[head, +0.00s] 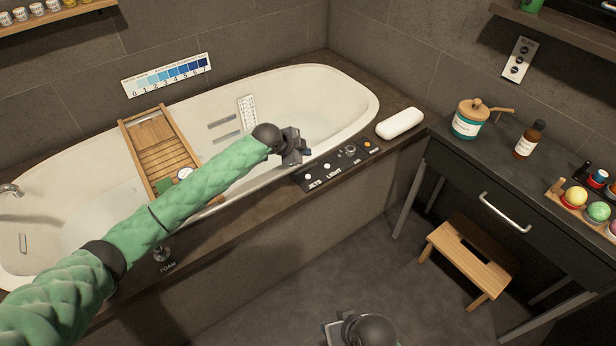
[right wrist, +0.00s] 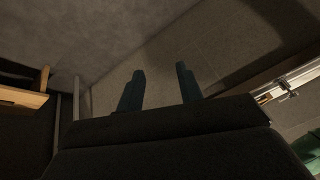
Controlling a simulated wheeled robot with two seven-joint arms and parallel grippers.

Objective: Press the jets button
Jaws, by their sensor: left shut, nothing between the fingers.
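The black control panel (head: 340,168) lies on the dark front ledge of the bathtub. Its jets button (head: 308,177) is a small pale knob at the left end, above the "JETS" label. My left gripper (head: 306,152) is shut and empty, above the tub's front rim, a little behind the jets button; I see no contact with the button. My right gripper (head: 345,335) shows only in part at the bottom of the head view. In the right wrist view its two fingers (right wrist: 160,88) stand apart with nothing between them.
A wooden tray (head: 150,125) spans the tub. A wooden stool (head: 465,250) stands under the vanity (head: 440,160).

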